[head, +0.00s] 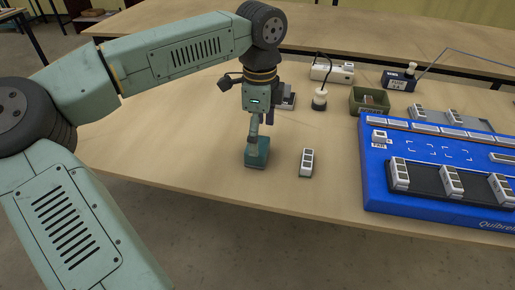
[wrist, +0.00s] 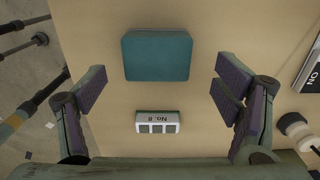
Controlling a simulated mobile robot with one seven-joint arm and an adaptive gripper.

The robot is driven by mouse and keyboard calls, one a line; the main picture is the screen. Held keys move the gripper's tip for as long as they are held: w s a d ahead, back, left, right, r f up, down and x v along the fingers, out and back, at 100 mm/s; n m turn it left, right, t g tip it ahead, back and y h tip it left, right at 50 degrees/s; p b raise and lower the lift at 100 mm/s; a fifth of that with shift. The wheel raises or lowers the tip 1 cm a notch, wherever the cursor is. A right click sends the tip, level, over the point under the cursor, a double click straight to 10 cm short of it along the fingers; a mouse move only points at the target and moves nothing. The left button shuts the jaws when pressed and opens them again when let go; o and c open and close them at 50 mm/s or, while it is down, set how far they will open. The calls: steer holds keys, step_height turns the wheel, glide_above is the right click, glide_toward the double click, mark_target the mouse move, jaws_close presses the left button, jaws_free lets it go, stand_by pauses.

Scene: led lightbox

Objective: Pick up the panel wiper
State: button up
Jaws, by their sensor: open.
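A teal block, which I take to be the panel wiper (head: 257,158), lies on the wooden table near its front edge. In the wrist view the wiper (wrist: 157,55) is a flat teal rectangle, above centre and between the lines of the two fingers. My gripper (head: 261,128) points down over the table close to the wiper, and one finger overlaps the wiper's top edge in the head view. In the wrist view my gripper (wrist: 159,90) is open, its purple-padded fingers wide apart with nothing held. Whether they touch the wiper cannot be told.
A blue board (head: 430,208) with white modules fills the right. Table left of the wiper is clear.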

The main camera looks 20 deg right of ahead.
steer(key=f+p, duration=0.1)
steer(key=f, duration=0.3)
steer(key=shift+a, duration=0.2)
steer(key=shift+c, duration=0.3)
steer(key=c, duration=1.2)
